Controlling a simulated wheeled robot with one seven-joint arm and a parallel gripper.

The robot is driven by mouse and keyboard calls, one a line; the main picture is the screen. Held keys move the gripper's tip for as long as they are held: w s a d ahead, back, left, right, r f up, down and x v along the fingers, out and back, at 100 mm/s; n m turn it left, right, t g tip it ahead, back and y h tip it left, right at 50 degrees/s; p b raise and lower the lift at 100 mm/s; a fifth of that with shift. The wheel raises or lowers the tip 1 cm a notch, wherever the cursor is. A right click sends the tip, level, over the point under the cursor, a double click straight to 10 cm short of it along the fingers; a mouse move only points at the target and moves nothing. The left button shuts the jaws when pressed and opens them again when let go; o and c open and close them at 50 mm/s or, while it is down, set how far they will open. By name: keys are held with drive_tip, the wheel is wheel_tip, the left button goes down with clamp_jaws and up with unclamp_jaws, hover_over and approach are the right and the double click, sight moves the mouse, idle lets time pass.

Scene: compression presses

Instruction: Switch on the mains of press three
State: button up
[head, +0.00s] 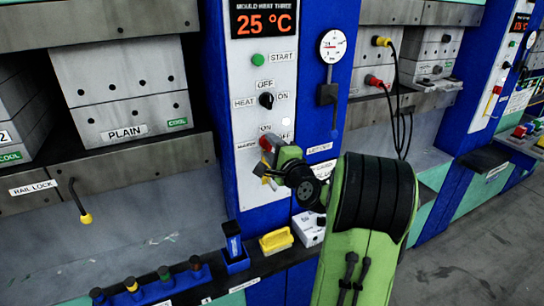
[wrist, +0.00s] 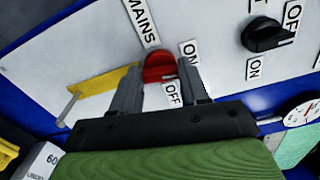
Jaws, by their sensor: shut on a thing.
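The red mains switch (head: 265,143) of press three is on the white panel under the "MOULD HEAT THREE" display (head: 264,18). In the wrist view the red mains switch (wrist: 158,66) lies beside the "MAINS" label (wrist: 139,22), with an "ON" label (wrist: 188,52) and an "OFF" label (wrist: 172,94) near it. My gripper (wrist: 160,72) is shut on the switch, one finger on each side. In the head view my gripper (head: 270,163) hides the lower part of the switch and its surroundings. Which label the switch points to is not clear.
The black heat switch (head: 266,100) and green start button (head: 257,59) are above. A pressure gauge (head: 332,46) and a dark lever (head: 328,94) are at the right. A yellow part (wrist: 105,80) is close to my left finger.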

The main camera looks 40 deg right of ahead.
drive_tip(key=shift+f+n+b, duration=0.15)
drive_tip(key=shift+n+b, duration=0.55)
drive_tip(key=shift+n, duration=0.2)
drive_tip(key=o, duration=1.1)
drive_tip(key=shift+c, duration=0.2)
drive_tip(key=b+v, duration=0.3)
drive_tip(key=v, duration=1.2)
drive_tip(key=shift+s+a, duration=0.2)
drive_tip(key=shift+s, duration=0.15)
